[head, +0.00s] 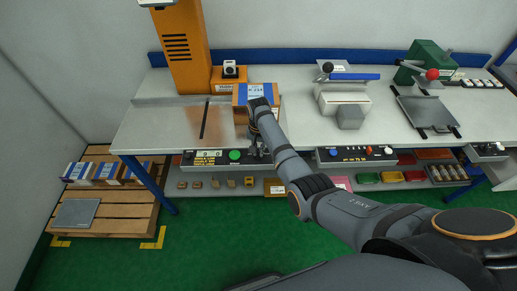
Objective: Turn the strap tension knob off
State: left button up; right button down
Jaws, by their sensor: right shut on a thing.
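The strapping station's control panel (189,160) hangs under the front edge of the workbench, with a printed label and a green button (234,155). My right gripper (258,152) points down at the right part of this panel, just right of the green button. It is shut on a small control there, which I take to be the strap tension knob; the fingers hide it, so its setting cannot be read. My left gripper is not in view.
A box with a blue-and-white top (243,93) stands on the bench behind my right wrist. The orange strapping machine (181,45) stands at the back left. Another panel (356,154) is to the right. A pallet (110,214) with boxes lies on the floor at left.

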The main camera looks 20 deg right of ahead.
jog(key=n+p, duration=0.2)
jog(key=n, duration=0.1)
jog(key=shift+r, duration=0.25)
jog(key=n+p, duration=0.2)
jog(key=n, duration=0.3)
jog(key=shift+f+n+p, duration=0.1)
jog(key=shift+n+p, duration=0.25)
jog(key=shift+n, duration=0.05)
jog(key=n+p, duration=0.1)
jog(key=n, duration=0.2)
jog(key=shift+n, duration=0.3)
jog(key=shift+n+p, duration=0.3)
jog(key=shift+n, duration=1.6)
jog(key=shift+f, duration=0.1)
jog(key=c, duration=1.4)
grip_release()
